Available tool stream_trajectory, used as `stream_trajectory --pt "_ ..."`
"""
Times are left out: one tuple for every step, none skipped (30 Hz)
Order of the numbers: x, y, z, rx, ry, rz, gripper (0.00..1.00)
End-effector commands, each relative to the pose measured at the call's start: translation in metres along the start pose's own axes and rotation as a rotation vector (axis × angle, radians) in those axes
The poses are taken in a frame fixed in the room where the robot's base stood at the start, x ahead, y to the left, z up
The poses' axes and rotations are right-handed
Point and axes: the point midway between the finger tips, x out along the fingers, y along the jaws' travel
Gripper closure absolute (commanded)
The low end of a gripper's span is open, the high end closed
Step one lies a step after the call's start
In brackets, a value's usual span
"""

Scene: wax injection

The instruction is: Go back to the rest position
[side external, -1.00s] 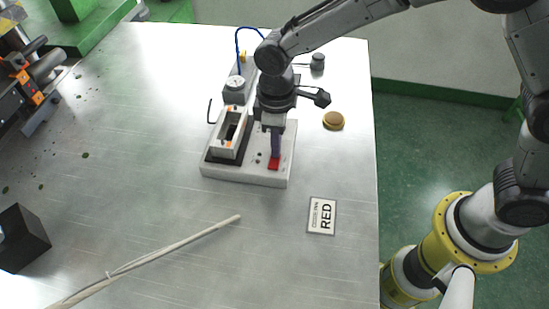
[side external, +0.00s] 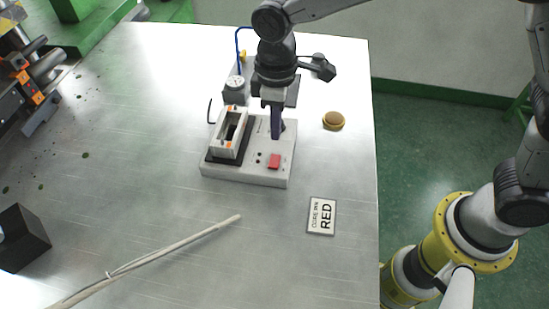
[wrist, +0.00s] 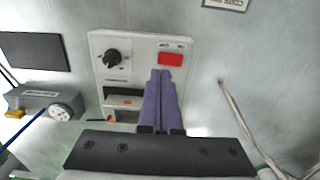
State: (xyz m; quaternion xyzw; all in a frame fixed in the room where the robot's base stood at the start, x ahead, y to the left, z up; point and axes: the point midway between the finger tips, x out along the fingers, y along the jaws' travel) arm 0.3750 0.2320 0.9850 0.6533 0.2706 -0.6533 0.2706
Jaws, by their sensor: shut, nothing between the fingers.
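The wax injection unit (side external: 240,178) is a pale grey box on the table with a red button (side external: 274,161). The wrist view also shows the red button (wrist: 171,59) uncovered, with a black knob (wrist: 112,58) on the same panel. A white frame with a dark slot (side external: 229,134) sits on the unit's left side. My gripper (side external: 276,136) has its purple fingers together, pointing down over the right part of the unit, apart from the button. In the wrist view the closed fingers (wrist: 160,74) hide part of the unit.
A grey block with a round gauge (side external: 235,84) and a blue hose stands behind the unit. A pale stick (side external: 160,257) and black box (side external: 22,238) are in front and left.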

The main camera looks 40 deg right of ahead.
Motion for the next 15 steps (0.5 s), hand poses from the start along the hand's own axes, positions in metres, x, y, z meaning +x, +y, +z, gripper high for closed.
stream_trajectory --pt "-0.0042 0.0001 -0.0002 0.000 0.002 0.000 1.00" --pt "-0.0060 0.0001 -0.0002 0.000 0.002 0.000 1.00" --pt "-0.0082 0.0001 -0.0003 0.000 0.002 0.001 1.00" --pt "-0.0095 0.0001 -0.0003 0.000 0.002 0.001 1.00" --pt "-0.0105 0.0001 -0.0002 0.000 0.002 0.000 1.00" --pt "-0.0116 0.0000 0.0000 0.000 0.001 0.000 1.00" --pt "-0.0120 0.0000 0.0000 0.000 0.001 0.000 1.00" --pt "-0.0123 0.0000 0.0001 0.000 0.000 0.000 1.00" --pt "-0.0124 0.0000 0.0001 0.000 0.000 0.000 1.00" --pt "-0.0124 0.0000 0.0002 0.000 0.000 0.000 1.00" --pt "-0.0123 0.0000 0.0002 0.000 0.000 0.000 1.00" --pt "-0.0123 0.0000 0.0002 0.000 0.000 0.000 1.00" --pt "-0.0122 0.0000 0.0002 0.000 0.000 0.000 1.00" --pt "-0.0122 0.0000 0.0002 0.000 0.000 0.000 1.00" --pt "-0.0122 0.0006 0.0003 0.001 0.000 0.000 1.00"
